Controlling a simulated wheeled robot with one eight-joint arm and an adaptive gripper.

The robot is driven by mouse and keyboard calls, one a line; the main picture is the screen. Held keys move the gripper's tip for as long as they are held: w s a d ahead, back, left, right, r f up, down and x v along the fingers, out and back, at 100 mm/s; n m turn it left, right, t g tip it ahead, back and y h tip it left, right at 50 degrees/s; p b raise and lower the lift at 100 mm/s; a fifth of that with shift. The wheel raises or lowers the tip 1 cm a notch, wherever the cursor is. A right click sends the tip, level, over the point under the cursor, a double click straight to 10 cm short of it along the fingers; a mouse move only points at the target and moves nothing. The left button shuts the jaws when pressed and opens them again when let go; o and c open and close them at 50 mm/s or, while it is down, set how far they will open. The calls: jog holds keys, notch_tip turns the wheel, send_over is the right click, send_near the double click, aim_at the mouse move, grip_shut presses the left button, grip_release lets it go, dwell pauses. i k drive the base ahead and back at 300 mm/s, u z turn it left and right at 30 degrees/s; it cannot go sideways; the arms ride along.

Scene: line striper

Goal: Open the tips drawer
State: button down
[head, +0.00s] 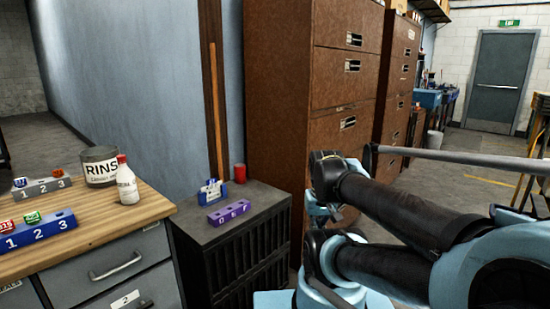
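Grey drawers show under the wooden bench at lower left. The upper one (119,268) has a bar handle and looks shut. Below it, part of another drawer front (140,300) carries a white label with a 2. At the far left edge, a cut-off label ends in "ALS". I cannot read the word tips on any drawer. My arm comes in from the right and bends in front of the tall brown cabinets, right of the bench. My gripper cannot be made out.
The wooden bench top (95,230) holds numbered racks, a rinse tub (100,167) and a white bottle (127,182). A dark low cabinet (235,250) beside it bears a purple rack (229,212) and a red cup (240,173). Brown cabinets (280,90) stand behind my arm.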

aim_at(348, 132)
jog(key=k, duration=0.65)
jog(key=z, duration=0.4)
jog(key=i, duration=0.55)
jog(key=z, duration=0.6)
jog(key=i, duration=1.5)
jog(key=u, duration=0.65)
